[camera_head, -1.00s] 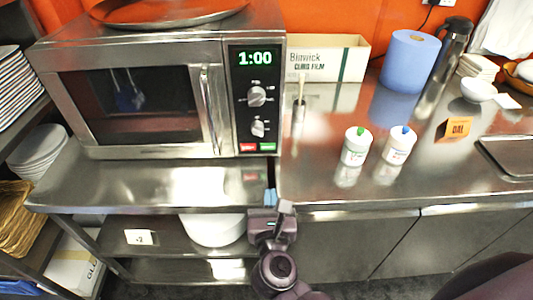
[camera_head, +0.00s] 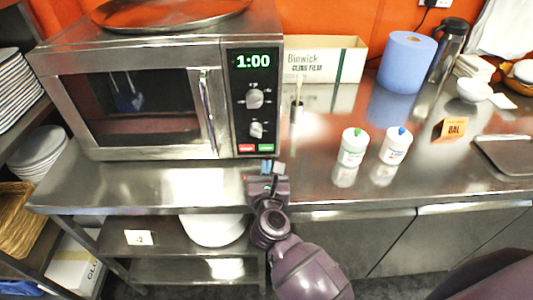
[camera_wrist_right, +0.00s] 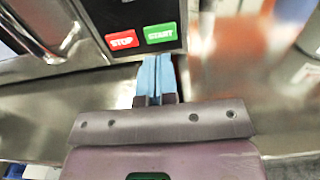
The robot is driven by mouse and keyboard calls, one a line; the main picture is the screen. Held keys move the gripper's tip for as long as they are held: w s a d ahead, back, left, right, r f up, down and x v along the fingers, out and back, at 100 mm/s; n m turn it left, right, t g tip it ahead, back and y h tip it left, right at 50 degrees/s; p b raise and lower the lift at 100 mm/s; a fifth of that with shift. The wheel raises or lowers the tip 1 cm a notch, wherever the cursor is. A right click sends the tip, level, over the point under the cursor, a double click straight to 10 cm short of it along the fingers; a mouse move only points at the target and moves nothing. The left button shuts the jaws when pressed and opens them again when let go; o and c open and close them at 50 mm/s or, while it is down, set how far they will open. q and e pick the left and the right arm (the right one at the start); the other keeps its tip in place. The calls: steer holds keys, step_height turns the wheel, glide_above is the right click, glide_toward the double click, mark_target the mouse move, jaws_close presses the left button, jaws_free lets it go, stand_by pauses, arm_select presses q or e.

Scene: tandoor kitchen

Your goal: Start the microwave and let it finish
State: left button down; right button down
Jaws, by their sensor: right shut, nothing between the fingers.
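The microwave (camera_head: 150,95) stands on the steel counter with its door closed, and its green display (camera_head: 253,61) reads 1:00. Two knobs sit below the display. Under them are the red STOP button (camera_head: 246,148) and the green START button (camera_head: 266,148). In the right wrist view, the START button (camera_wrist_right: 160,33) is just ahead of the blue fingertips. My right gripper (camera_head: 272,168) is shut and empty, a little below and in front of the buttons. It also shows in the right wrist view (camera_wrist_right: 157,75), apart from the panel. My left gripper is out of view.
A round metal tray (camera_head: 165,12) lies on top of the microwave. To the right are a cling film box (camera_head: 325,60), two white bottles (camera_head: 353,146), a blue paper roll (camera_head: 407,62) and a flask. Shelves with plates are at the left. The counter's front is clear.

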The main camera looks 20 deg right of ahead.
mark_target(266, 148)
steer(key=shift+x, duration=2.6)
